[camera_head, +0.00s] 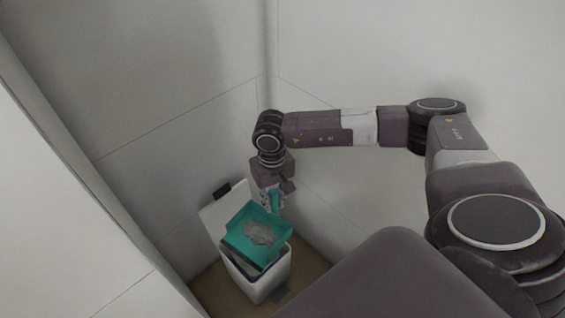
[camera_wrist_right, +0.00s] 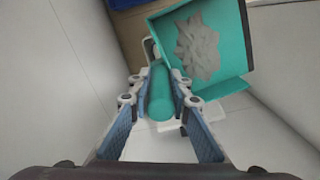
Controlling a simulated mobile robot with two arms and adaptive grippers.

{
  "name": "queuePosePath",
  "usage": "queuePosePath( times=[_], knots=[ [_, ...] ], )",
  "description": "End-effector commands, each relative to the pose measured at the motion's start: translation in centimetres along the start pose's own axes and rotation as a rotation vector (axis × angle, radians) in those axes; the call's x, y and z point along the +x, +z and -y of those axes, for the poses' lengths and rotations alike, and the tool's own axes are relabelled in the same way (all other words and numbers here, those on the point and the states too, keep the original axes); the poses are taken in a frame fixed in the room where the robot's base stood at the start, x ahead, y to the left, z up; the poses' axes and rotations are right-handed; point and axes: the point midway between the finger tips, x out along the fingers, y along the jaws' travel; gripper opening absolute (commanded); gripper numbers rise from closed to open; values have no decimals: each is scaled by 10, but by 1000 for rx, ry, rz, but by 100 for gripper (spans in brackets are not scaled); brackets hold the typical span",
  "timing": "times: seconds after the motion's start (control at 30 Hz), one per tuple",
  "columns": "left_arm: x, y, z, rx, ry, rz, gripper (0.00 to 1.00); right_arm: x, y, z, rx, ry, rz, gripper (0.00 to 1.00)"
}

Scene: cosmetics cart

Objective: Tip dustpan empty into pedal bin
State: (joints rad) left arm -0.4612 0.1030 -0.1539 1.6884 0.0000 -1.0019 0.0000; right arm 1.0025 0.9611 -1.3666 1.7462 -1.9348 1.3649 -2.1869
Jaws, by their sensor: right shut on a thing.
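The teal dustpan (camera_head: 281,228) is held over the white pedal bin (camera_head: 262,287), whose lid (camera_head: 212,212) stands open behind it. A grey heap of dust (camera_head: 261,233) lies in the pan. My right gripper (camera_head: 275,197) is shut on the dustpan's handle, which shows as a teal bar between the fingers (camera_wrist_right: 160,95) in the right wrist view. That view also shows the pan (camera_wrist_right: 232,62) with the grey heap (camera_wrist_right: 199,48) on it. The pan hides much of the bin's opening. My left gripper is in neither view.
The bin stands on a brown floor (camera_head: 222,296) in a corner between pale walls (camera_head: 350,60). A pale panel edge (camera_head: 95,180) runs close on the left.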

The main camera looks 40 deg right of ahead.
Motion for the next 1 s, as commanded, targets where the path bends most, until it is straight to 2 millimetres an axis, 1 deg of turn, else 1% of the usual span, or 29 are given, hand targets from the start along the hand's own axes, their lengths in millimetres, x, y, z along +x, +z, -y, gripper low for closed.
queuePosePath(
  times=[0.03, 0.23, 0.4, 0.5, 0.63, 0.8, 0.9, 1.0],
  knots=[
    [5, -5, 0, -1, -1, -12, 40, 20, -9, -5, 14, 1, -2, 0],
    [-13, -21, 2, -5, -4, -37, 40, 56, -39, -26, 58, 0, -3, 0],
    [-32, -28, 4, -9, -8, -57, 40, 84, -64, -44, 96, -1, -4, 0],
    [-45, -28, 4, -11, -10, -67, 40, 99, -78, -55, 118, -1, -3, 0],
    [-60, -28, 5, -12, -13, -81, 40, 113, -92, -68, 142, -2, -3, 0],
    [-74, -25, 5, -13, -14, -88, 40, 121, -104, -78, 160, -2, -2, 0],
    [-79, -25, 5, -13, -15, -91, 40, 122, -106, -80, 165, -1, -1, 0],
    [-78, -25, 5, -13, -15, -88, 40, 121, -107, -80, 165, 5, -3, 0]
  ],
)
